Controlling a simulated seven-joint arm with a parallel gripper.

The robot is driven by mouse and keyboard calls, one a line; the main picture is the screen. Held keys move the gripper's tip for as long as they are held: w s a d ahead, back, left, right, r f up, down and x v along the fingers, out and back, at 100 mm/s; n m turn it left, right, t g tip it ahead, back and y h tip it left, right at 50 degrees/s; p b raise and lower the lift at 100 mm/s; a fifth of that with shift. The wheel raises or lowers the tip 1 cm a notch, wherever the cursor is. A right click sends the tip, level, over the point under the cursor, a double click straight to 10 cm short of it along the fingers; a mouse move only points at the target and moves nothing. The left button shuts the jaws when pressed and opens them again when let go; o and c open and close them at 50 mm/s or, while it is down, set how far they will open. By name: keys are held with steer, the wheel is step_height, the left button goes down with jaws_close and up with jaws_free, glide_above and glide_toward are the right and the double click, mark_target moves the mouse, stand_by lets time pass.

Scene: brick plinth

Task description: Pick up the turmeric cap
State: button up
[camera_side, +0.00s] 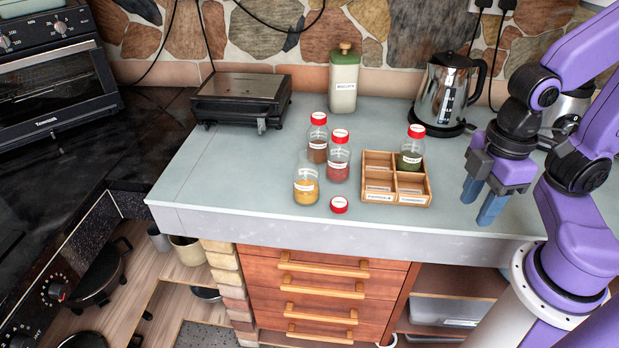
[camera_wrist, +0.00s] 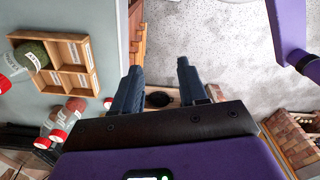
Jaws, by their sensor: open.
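The turmeric cap (camera_side: 339,205) is a small red cap with a white top label. It lies on the counter near the front edge, beside the uncapped jar of yellow powder (camera_side: 306,186). In the wrist view the red cap (camera_wrist: 108,103) shows at the counter edge, left of my fingers. My gripper (camera_side: 482,199) is open and empty, pointing down at the counter's right side, well right of the cap and the wooden tray. In the wrist view my gripper (camera_wrist: 159,66) has nothing between its fingers. The yellow jar is not clearly visible there.
Two red-capped jars (camera_side: 339,160) (camera_side: 317,140) stand behind the cap. A wooden divided tray (camera_side: 397,198) holds a green-filled jar (camera_side: 410,150) between the cap and my gripper. A kettle (camera_side: 443,92), canister (camera_side: 344,80) and black grill (camera_side: 240,98) stand behind. The left counter is clear.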

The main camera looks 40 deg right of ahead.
stand_by(0.4)
steer(key=o, duration=0.6)
steer(key=w+a+r+n, duration=0.1)
steer(key=w+a, duration=0.2)
steer(key=w, duration=0.3)
steer(key=w+a+r, duration=0.1)
steer(key=w+a, duration=0.2)
steer(key=w, duration=0.2)
steer(key=n, duration=0.1)
glide_above(339, 202)
steer(key=f, duration=1)
steer(key=shift+s+a+f, duration=0.25)
steer(key=shift+a+f, duration=0.1)
steer(key=shift+w+d+f, duration=0.1)
steer(key=shift+d+f, duration=0.1)
steer(key=shift+f, duration=1.1)
steer(key=shift+w+d+f, duration=0.1)
steer(key=shift+d+f, duration=0.05)
steer(key=shift+f, duration=1.15)
